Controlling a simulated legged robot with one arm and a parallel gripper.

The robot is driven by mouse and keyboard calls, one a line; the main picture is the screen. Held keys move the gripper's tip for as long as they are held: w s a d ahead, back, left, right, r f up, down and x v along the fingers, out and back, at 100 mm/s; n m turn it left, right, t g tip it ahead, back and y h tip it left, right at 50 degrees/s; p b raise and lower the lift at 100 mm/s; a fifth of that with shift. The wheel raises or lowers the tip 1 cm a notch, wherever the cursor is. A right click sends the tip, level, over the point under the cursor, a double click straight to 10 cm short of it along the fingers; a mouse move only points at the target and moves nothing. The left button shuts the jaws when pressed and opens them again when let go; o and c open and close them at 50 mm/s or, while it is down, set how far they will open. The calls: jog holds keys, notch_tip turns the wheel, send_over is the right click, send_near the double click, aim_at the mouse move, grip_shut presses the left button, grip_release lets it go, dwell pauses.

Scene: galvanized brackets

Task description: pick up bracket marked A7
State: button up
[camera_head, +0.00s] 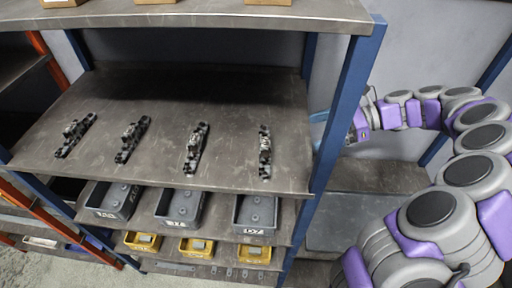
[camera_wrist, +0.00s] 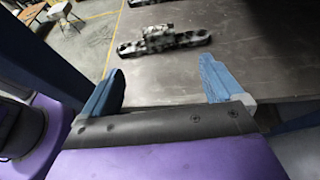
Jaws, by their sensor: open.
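Several dark, mottled metal brackets lie in a row on the grey metal shelf (camera_head: 230,105) in the head view: a far-left one (camera_head: 76,135), a second (camera_head: 132,139), a third (camera_head: 196,148) and a rightmost one (camera_head: 265,152). No A7 mark is legible on any of them. In the wrist view one bracket (camera_wrist: 165,40) lies crosswise beyond my gripper (camera_wrist: 160,86), apart from the fingers. The blue fingers are spread wide with nothing between them. In the head view my gripper is partly hidden behind the blue shelf post at the right.
The blue post (camera_head: 347,110) stands between my arm and the brackets in the head view. Grey bins (camera_head: 181,207) and yellow bins (camera_head: 197,248) sit on lower shelves. Boxes stand on the upper shelf (camera_head: 200,15). The shelf around the brackets is bare.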

aim_at(266, 142)
jog(key=x, duration=1.2)
jog(key=shift+s+a+r, duration=0.15)
jog(key=shift+r, duration=0.25)
jog(key=shift+a+f+p, duration=0.15)
jog(key=shift+f+p, duration=0.15)
jog(key=x, duration=0.2)
jog(key=shift+a+f, duration=0.2)
jog(key=shift+a, duration=0.65)
jog(key=c, duration=0.3)
jog(key=shift+d, duration=0.4)
jog(key=c, duration=1.1)
